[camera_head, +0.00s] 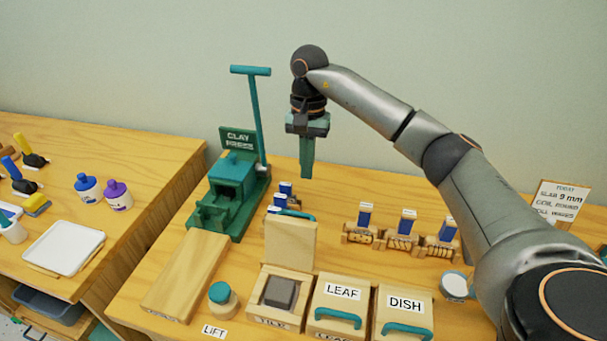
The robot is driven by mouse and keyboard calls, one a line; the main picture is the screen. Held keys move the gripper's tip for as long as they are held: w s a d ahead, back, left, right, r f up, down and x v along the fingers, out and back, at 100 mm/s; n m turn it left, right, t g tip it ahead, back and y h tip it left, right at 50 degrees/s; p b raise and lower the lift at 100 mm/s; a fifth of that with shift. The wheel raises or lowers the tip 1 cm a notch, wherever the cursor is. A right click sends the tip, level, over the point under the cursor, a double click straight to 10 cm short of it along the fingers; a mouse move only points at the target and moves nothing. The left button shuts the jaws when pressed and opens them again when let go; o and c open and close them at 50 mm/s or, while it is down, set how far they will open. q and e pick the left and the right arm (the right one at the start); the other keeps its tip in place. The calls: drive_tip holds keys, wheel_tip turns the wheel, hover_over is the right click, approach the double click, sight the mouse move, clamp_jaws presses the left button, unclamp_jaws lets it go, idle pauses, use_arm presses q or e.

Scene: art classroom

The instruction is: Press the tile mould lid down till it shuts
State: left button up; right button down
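The tile mould (262,311) is a wooden box at the front of the table. A dark grey clay block (280,292) lies in its hollow. Its wooden lid (289,243) stands open, roughly upright at the back of the box, with a teal handle (298,214) at its top edge. My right gripper (307,174) points down in the air, above the lid in the picture and apart from it. Its green fingers are together with nothing visible between them. My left gripper is not in view.
Shut LEAF (342,292) and DISH (405,303) moulds stand to the right. A green clay press (232,185), a wooden board (187,275) and a teal-topped round jar (222,300) are to the left. Several blue-handled stamps (403,232) stand behind. A small white cup (455,285) is at right.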

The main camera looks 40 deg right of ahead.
drive_tip(key=s+a+f+p, duration=0.1)
drive_tip(key=s+a+f, duration=0.2)
drive_tip(key=f, duration=0.3)
drive_tip(key=shift+a+f+p, duration=0.15)
drive_tip(key=shift+a+p, duration=0.1)
drive_tip(key=shift+p, duration=0.1)
drive_tip(key=shift+w, duration=0.1)
